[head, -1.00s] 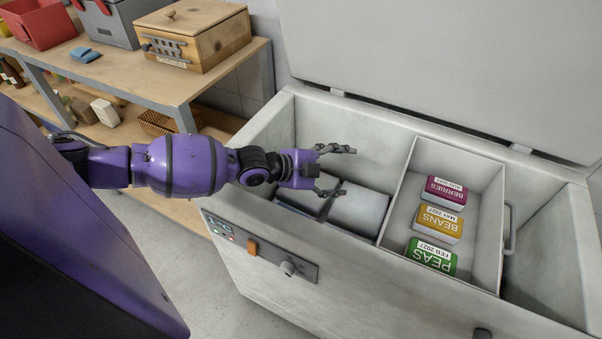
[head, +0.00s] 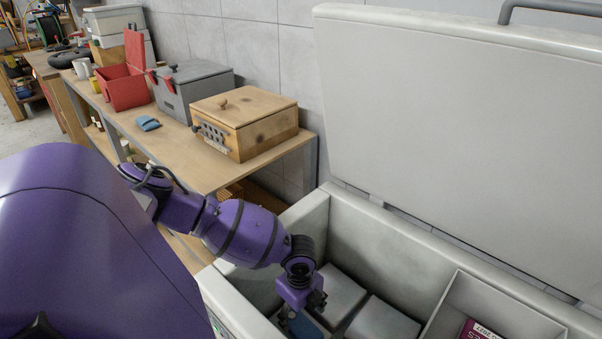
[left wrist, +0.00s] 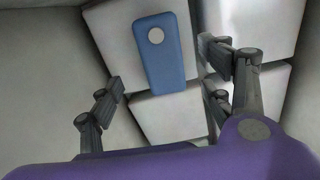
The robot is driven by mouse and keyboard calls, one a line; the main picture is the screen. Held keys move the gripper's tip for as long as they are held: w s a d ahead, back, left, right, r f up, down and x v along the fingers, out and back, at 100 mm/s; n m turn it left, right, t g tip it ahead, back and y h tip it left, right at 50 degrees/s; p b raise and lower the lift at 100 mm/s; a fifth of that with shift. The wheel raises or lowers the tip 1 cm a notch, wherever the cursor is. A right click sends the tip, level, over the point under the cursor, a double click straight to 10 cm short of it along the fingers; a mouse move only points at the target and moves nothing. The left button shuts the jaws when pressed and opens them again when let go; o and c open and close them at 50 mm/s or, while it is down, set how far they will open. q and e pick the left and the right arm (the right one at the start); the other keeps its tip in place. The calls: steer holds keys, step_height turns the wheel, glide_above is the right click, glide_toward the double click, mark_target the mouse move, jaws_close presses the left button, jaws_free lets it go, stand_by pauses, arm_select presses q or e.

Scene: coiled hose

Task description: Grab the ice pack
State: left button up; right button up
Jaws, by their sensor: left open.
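The ice pack (left wrist: 168,68) is a blue slab with a round pale cap, lying on white blocks inside the chest freezer. In the head view a strip of it (head: 305,325) shows beside my left gripper (head: 302,308), which points down into the freezer's left end. In the left wrist view my left gripper (left wrist: 163,82) is open, with its fingers on either side of the ice pack's near part and apart from it. Nothing is held. My right gripper is not in view.
White blocks (head: 382,322) fill the freezer floor near the gripper. A bin (head: 500,300) with a purple box stands to the right. The freezer wall (head: 310,222) is close on the left, and the raised lid (head: 460,130) stands behind. A wooden box (head: 245,125) sits on the bench.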

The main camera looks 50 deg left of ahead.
mark_target(301, 325)
arm_select(q)
steer(key=shift+w+f, duration=0.2)
steer(key=shift+f, duration=0.3)
steer(key=f, duration=0.4)
steer(key=f+b, duration=0.1)
steer(key=f, duration=0.1)
steer(key=shift+s+d+f, duration=0.1)
steer(key=shift+d+f, duration=0.15)
steer(key=shift+f, duration=0.05)
steer(key=c, duration=1.5)
